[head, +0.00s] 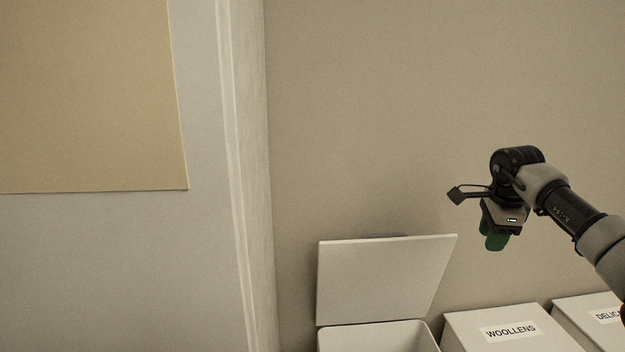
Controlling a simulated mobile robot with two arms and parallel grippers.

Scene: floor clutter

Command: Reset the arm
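My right arm comes in from the right edge, raised in front of the beige wall. Its gripper (494,241) points down, above and to the right of an open white bin. Dark green parts show at its lower end. They are small and close together, and I cannot tell whether they are fingers or something held, nor whether the gripper is open or shut. My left gripper and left arm are not in view.
The white bin (378,338) stands below with its lid (382,280) raised. To its right are a closed box labelled WOOLLENS (545,340) and another with a partly cut-off label (590,312). A wall corner (240,180) stands at left. The air around the gripper looks clear.

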